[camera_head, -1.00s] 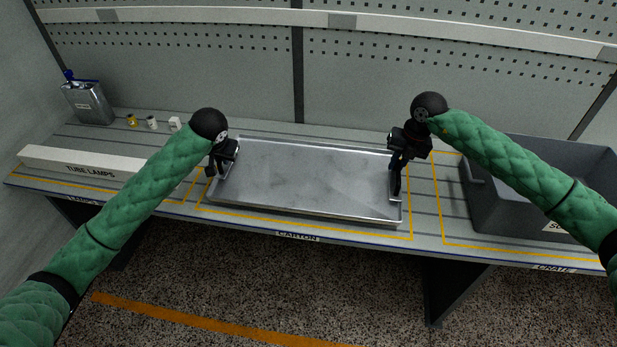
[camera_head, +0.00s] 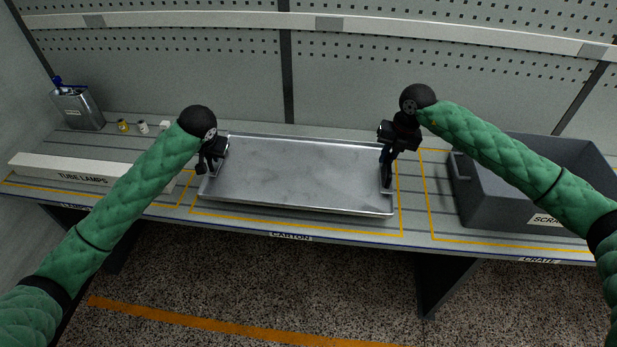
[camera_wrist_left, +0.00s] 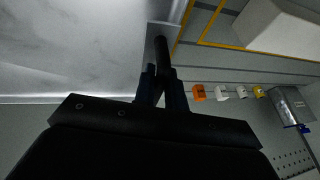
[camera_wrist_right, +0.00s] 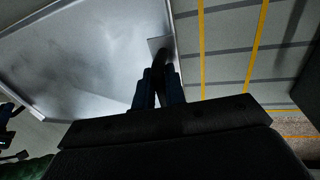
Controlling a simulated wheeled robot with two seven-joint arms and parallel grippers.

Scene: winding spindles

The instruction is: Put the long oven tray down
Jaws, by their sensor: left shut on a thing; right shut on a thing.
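The long oven tray (camera_head: 300,175) is a shallow silver metal pan, in the marked area labelled CARTON on the bench. My left gripper (camera_head: 208,168) is shut on its left end, and my right gripper (camera_head: 387,178) is shut on its right end. The tray looks roughly level; whether its underside touches the bench I cannot tell. In the left wrist view the fingers (camera_wrist_left: 160,85) close on a dark handle at the tray's edge (camera_wrist_left: 70,98). In the right wrist view the fingers (camera_wrist_right: 158,85) close on a similar dark handle beside the tray's wall (camera_wrist_right: 172,25).
A long white TUBE LAMPS box (camera_head: 90,174) lies to the left. A grey scrap crate (camera_head: 490,205) stands to the right. A pegboard wall (camera_head: 400,60) rises behind.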

